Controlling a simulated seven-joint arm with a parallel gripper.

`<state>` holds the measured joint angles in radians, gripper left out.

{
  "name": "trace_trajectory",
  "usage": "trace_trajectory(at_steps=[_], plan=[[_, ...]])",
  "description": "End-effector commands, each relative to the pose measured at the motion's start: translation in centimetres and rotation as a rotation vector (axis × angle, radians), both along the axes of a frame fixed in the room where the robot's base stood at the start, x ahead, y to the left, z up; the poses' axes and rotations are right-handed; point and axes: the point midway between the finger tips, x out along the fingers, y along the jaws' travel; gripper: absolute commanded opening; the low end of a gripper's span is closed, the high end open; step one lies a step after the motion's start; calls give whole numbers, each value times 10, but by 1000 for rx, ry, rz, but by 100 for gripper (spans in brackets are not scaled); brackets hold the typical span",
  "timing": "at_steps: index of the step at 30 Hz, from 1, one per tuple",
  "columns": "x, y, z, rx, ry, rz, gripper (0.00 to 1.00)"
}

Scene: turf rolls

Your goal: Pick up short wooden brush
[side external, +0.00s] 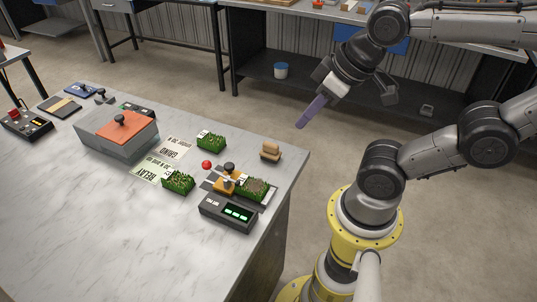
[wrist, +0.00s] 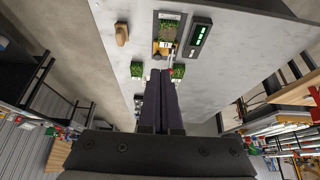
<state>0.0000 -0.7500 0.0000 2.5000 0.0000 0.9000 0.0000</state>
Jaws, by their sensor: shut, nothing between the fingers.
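The short wooden brush (side external: 270,152) lies on the marble table near its far right corner, apart from the other items. It also shows in the wrist view (wrist: 122,34), near the table's edge at the upper left. My gripper (side external: 301,125) is raised in the air beyond the table's far right edge. Its two long dark fingers are together, with nothing between them. In the wrist view the closed fingers (wrist: 161,76) point toward the table, and the brush is off to their left.
Turf pieces (side external: 211,142) and a black device with green displays (side external: 227,213) sit near the brush. A grey box with an orange lid (side external: 118,136) stands farther left. Printed cards (side external: 153,171) lie between. The marble at the front left is clear.

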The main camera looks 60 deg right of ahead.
Motion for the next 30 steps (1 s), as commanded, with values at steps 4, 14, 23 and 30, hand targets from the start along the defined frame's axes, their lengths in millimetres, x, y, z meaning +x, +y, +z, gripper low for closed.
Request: trace_trajectory(at_steps=[4, 14, 23, 30], plan=[[0, 0, 0, 0, 0, 0, 0], [0, 0, 0, 0, 0, 0, 16], [0, 0, 0, 0, 0, 0, 70], [0, 0, 0, 0, 0, 0, 100]])
